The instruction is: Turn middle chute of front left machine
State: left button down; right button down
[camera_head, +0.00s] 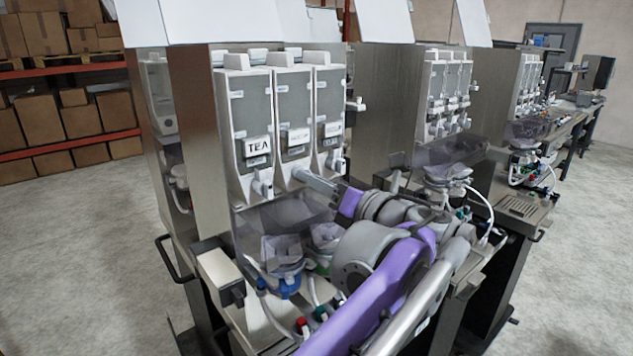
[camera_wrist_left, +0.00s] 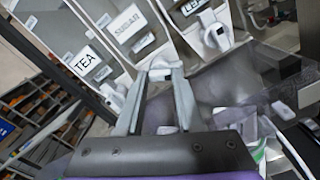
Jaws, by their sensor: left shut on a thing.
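The front left machine (camera_head: 222,120) has three tall canisters side by side, the left one labelled TEA. The middle canister (camera_head: 292,105) reads SUGAR in the left wrist view (camera_wrist_left: 130,27). Its white chute (camera_wrist_left: 159,66) sits between the fingertips of my left gripper (camera_wrist_left: 158,78). In the head view my left gripper (camera_head: 308,180) reaches in from the right side to the bottom of the middle canister and is shut on the chute, which it largely hides. The TEA chute (camera_head: 263,184) and the right chute (camera_head: 336,162) stand free on either side. My right gripper is not in view.
A clear smoky hood (camera_head: 262,222) and mixing bowls (camera_head: 283,252) lie just below the chutes. More dispenser machines (camera_head: 448,95) stand behind to the right. Shelves with boxes (camera_head: 40,120) are at the left. The floor at the left is clear.

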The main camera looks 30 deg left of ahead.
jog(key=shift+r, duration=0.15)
pick_arm(q)
jog(key=shift+n+p, duration=4.15)
jog(key=shift+n, duration=7.65)
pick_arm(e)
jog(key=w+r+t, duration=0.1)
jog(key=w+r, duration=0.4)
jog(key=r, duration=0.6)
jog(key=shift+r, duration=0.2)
pick_arm(q)
jog(key=c, duration=0.5)
grip_release()
